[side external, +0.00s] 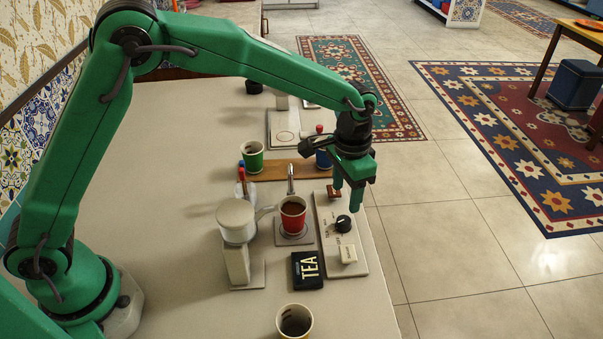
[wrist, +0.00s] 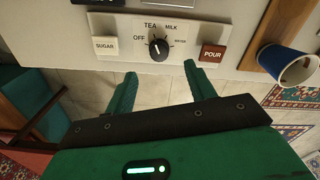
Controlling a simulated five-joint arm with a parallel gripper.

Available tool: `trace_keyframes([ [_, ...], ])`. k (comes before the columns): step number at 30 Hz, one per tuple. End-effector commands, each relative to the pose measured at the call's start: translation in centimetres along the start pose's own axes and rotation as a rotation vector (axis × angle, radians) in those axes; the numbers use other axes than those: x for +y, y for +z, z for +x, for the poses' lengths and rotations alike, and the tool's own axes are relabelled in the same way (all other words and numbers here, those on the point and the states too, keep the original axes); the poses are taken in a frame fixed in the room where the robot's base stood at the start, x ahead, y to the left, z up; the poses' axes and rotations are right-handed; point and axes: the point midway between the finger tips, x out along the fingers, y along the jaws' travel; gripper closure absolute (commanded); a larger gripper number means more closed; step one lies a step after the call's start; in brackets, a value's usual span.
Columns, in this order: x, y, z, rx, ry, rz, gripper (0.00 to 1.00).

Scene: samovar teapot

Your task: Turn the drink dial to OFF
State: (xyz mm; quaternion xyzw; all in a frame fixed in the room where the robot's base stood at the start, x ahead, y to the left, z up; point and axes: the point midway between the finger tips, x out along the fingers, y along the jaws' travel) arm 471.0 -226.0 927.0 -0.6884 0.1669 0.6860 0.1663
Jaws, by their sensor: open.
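The drink dial (side external: 344,224) is a black round knob on a pale control panel (side external: 322,228) near the table's right edge. In the wrist view the dial (wrist: 159,48) has OFF, TEA, MILK and WATER printed around it. Its white mark appears to point up, slightly left, near TEA; OFF is further left. My gripper (side external: 347,199) hangs above the panel, by the dial, its fingers pointing down. In the wrist view my gripper (wrist: 160,70) is open and empty, its green fingertips just short of the dial, one to each side.
A white SUGAR button (wrist: 105,46) and a red-brown POUR button (wrist: 212,53) flank the dial. A red cup of dark drink (side external: 293,213), a samovar (side external: 236,222) and a black TEA box (side external: 307,270) stand left of the panel. A blue cup (wrist: 290,65) is nearby.

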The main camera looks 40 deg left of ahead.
Motion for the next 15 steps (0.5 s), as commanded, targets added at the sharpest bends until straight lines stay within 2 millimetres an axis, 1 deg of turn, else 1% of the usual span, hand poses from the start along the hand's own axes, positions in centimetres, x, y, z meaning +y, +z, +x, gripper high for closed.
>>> trace_keyframes([
  [3, 0.2, -0.2, 0.4, -0.004, 0.000, 0.005, 0.45],
  [10, 0.2, -0.2, 0.6, -0.004, 0.000, 0.005, 0.45],
  [15, 0.2, -0.2, 1.6, -0.006, 0.000, 0.004, 0.45],
])
